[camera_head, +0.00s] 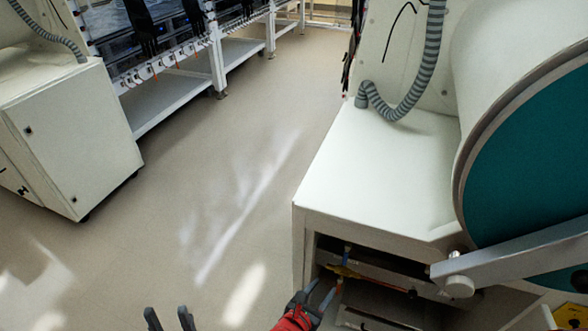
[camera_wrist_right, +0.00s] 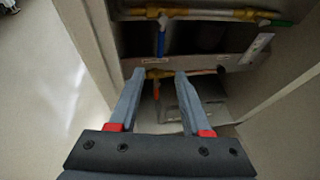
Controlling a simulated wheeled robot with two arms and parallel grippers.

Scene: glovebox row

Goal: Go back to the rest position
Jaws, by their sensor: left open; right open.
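My left gripper (camera_head: 169,319) shows at the bottom edge of the head view, left of centre. Its two dark fingers are apart, with bare floor behind them. My right gripper (camera_head: 318,295), with red parts, is at the bottom centre of the head view, in front of the open lower compartment of the white cabinet (camera_head: 368,170). In the right wrist view its grey fingers (camera_wrist_right: 158,95) are spread, with nothing between their tips. Behind them are a yellow pipe (camera_wrist_right: 200,13) with a blue valve handle (camera_wrist_right: 161,42) and a lower pipe with an orange handle.
A large teal round door (camera_head: 530,170) with a metal bar (camera_head: 520,255) stands at the right. A white cabinet (camera_head: 85,140) is at the left, with a white-framed bench row (camera_head: 180,90) behind. The floor (camera_head: 225,180) between them is clear.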

